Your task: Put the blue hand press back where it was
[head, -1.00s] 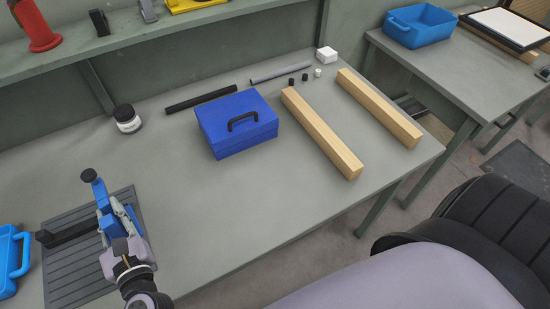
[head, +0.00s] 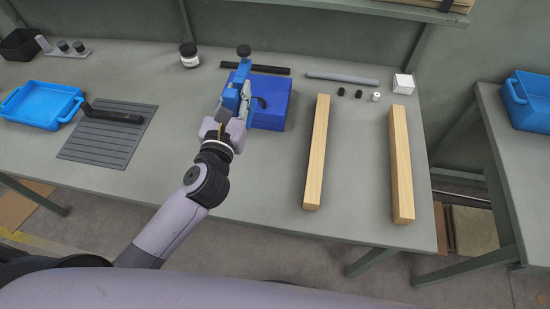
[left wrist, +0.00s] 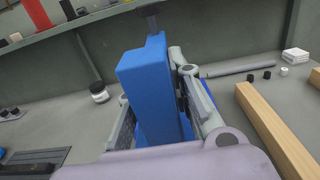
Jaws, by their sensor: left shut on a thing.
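My left gripper (head: 232,106) is shut on the blue hand press (head: 243,74). The press is upright, with a black knob on top. In the head view it appears in front of the blue toolbox (head: 270,112) and hides its left part; its height above the bench is hard to tell. In the left wrist view the press (left wrist: 148,85) is a blue block between the fingers of my left gripper (left wrist: 158,108). The blue toolbox is mostly hidden behind it there. The grey ribbed mat (head: 92,145) lies at the left with a black bar on it. My right gripper is not in view.
Two wooden beams (head: 317,150) lie at the right of the bench. A black rod (head: 268,70), a grey tube (head: 342,79) and a jar (head: 188,55) are at the back. A blue tray (head: 42,103) is at the left. A shelf (left wrist: 105,14) runs above the bench.

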